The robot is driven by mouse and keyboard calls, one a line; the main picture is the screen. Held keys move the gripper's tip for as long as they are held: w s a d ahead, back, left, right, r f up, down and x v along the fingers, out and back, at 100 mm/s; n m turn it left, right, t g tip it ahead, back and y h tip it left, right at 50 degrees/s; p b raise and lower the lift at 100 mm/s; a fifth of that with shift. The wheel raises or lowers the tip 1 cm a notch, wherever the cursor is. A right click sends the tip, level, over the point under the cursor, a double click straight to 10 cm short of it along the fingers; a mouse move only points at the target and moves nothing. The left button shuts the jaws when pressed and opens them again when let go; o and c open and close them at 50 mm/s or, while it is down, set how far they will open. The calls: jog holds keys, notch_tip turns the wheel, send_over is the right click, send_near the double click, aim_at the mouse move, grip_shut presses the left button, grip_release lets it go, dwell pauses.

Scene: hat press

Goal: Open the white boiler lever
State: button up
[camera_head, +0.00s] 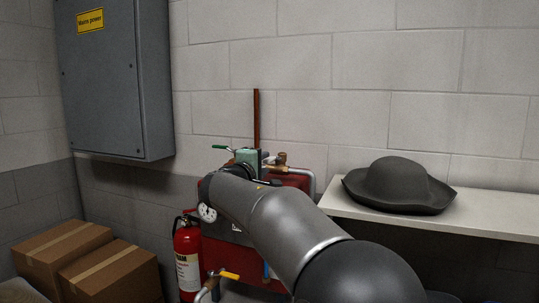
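The red boiler (226,252) stands against the wall in the head view, largely covered by my dark grey arm. I cannot make out a white lever on it; it may be hidden behind my arm. A green-handled lever (221,147) sticks out to the left at the boiler's top. A yellow-handled lever (230,275) shows low at the front. A round white gauge (207,212) sits at the left, beside my arm. My arm reaches from the lower right to the boiler's upper part. My gripper is hidden, so its fingers and any contact do not show.
A red fire extinguisher (188,262) stands left of the boiler. Cardboard boxes (115,275) lie at lower left, below a grey power cabinet (115,80). A dark hat (398,184) rests on a pale shelf (490,219) at right. A brown upright pipe (257,117) rises behind the boiler.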

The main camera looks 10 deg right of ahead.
aim_at(270, 158)
jog(key=p+x, duration=0.1)
jog(key=x, duration=0.4)
grip_shut()
